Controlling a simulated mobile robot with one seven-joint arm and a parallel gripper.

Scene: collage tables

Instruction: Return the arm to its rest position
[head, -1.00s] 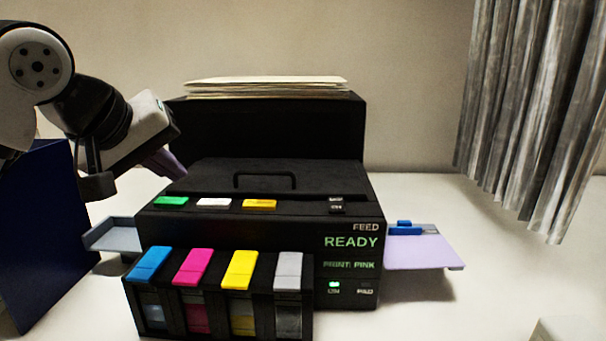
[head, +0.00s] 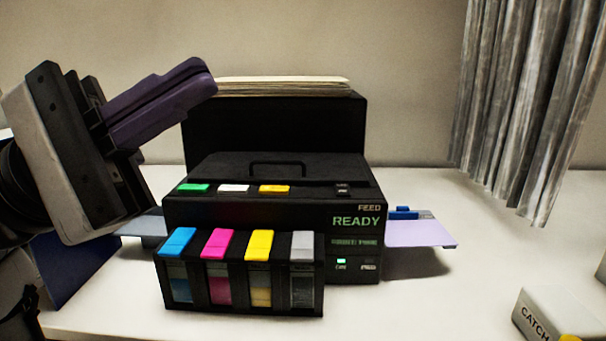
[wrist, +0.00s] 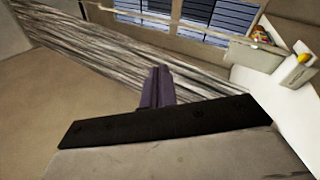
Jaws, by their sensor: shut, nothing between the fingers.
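My gripper (head: 205,78) is at the upper left of the head view, raised in the air in front of and left of the printer. Its purple fingers are shut together with nothing between them and point up and to the right. In the wrist view the shut fingers (wrist: 158,88) point toward the curtain (wrist: 90,55), touching nothing. The black printer (head: 270,215) stands on the white table and its panel reads READY.
Four coloured ink tanks (head: 240,275) stand at the printer's front. A lilac sheet (head: 420,234) lies on its right tray. A box marked CATCH (head: 560,312) is at the lower right. A dark blue panel (head: 75,265) stands at left, and a grey curtain (head: 520,100) hangs at right.

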